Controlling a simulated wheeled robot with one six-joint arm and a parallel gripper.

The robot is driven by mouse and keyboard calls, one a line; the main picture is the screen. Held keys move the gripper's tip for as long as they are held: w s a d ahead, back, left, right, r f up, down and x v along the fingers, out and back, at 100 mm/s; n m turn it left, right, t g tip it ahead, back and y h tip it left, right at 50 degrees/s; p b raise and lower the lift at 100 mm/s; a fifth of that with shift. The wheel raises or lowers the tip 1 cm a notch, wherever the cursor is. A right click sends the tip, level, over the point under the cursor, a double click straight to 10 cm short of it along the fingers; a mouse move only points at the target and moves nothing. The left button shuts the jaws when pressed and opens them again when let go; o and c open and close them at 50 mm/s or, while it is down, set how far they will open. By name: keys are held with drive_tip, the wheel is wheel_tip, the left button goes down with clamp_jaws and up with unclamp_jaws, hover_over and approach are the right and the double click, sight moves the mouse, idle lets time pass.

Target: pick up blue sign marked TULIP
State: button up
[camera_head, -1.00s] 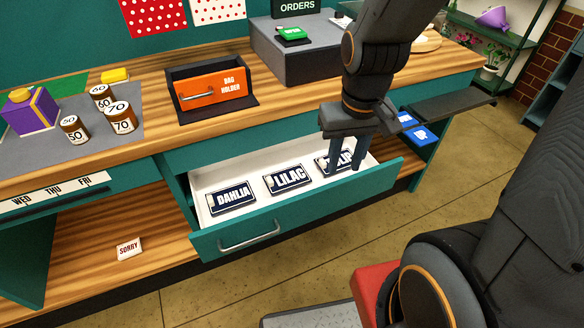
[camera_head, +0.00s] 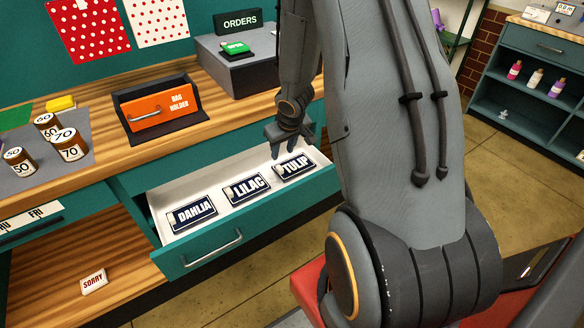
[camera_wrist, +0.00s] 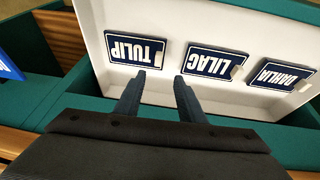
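The dark blue TULIP sign (camera_head: 296,167) with white letters lies flat at the right end of the open white drawer (camera_head: 240,212). It also shows in the wrist view (camera_wrist: 124,49), upside down. My gripper (camera_head: 290,148) is above the drawer, just behind the sign in the head view. In the wrist view my gripper (camera_wrist: 158,76) is open and empty, its two fingers apart. The left fingertip appears just below the TULIP sign's edge, and the right one lies toward the LILAC sign. The height gap to the sign is hard to judge.
The LILAC sign (camera_head: 246,188) and DAHLIA sign (camera_head: 192,213) lie left of TULIP in the same drawer. The counter (camera_head: 215,98) overhangs behind, with an orange bag holder (camera_head: 158,108) on it. The drawer's teal front (camera_head: 265,228) stands before the signs.

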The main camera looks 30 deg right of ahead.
approach(280, 168)
drive_tip(key=shift+y, duration=0.4)
drive_tip(key=shift+d+b+x, duration=0.15)
drive_tip(key=shift+b+x, duration=0.05)
drive_tip(key=shift+x, duration=1.9)
drive_tip(key=shift+d+b+x, duration=0.15)
drive_tip(key=shift+d+x, duration=0.05)
drive_tip(key=shift+x, duration=1.95)
clamp_jaws()
